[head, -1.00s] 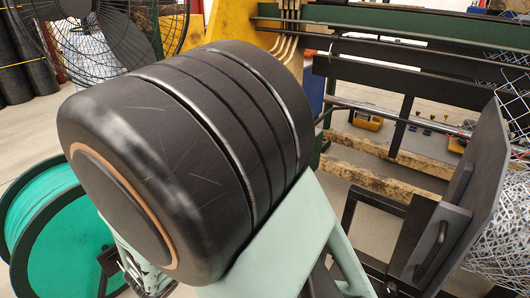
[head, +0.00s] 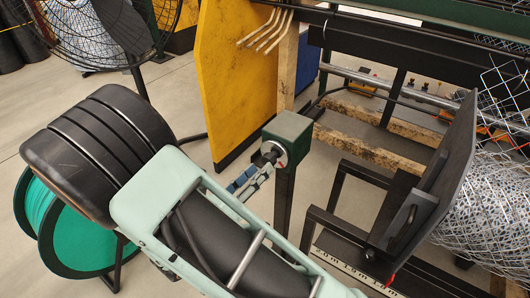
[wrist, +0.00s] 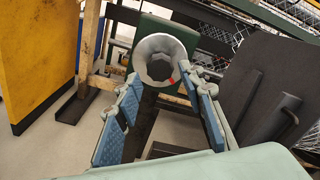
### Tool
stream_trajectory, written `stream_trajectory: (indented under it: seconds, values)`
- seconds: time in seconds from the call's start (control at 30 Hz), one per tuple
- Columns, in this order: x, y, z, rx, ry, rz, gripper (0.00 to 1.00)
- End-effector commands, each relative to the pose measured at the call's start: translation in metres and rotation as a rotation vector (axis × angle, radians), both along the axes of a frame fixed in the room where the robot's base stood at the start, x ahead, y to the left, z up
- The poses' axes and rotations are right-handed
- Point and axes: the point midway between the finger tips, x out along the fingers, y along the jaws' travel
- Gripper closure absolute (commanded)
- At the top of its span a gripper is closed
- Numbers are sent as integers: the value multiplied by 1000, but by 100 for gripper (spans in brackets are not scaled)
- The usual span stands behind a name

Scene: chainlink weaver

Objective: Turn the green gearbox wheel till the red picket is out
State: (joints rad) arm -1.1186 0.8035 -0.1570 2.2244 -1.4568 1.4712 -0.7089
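A green gearbox (head: 290,135) stands on a dark post in the head view, with a small pale round wheel (head: 273,151) on its face. In the wrist view the wheel is a grey ring (wrist: 146,50) with a dark hollow and a small red mark at its lower right. My gripper (head: 261,168) is open, its blue-padded fingers pointing at the wheel. In the wrist view the gripper (wrist: 164,88) has nothing between its fingers; whether the tips touch the ring I cannot tell. I cannot make out the red picket with certainty; a small red tip (head: 391,279) shows near a ruler.
A dark upright panel (head: 440,180) with a handle and a mesh roll (head: 490,215) stand right of the gearbox. A yellow plate (head: 235,80) stands behind left. A green reel (head: 75,235) and a fan (head: 95,30) are at the left. A white ruler (head: 350,272) lies low in front.

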Motion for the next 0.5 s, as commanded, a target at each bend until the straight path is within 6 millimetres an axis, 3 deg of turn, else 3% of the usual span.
stream_trajectory:
  seconds: [0.03,0.5]
  values:
    - [0,0,7,-35,27,-1,64]
    - [0,-1,7,-405,315,-1,64]
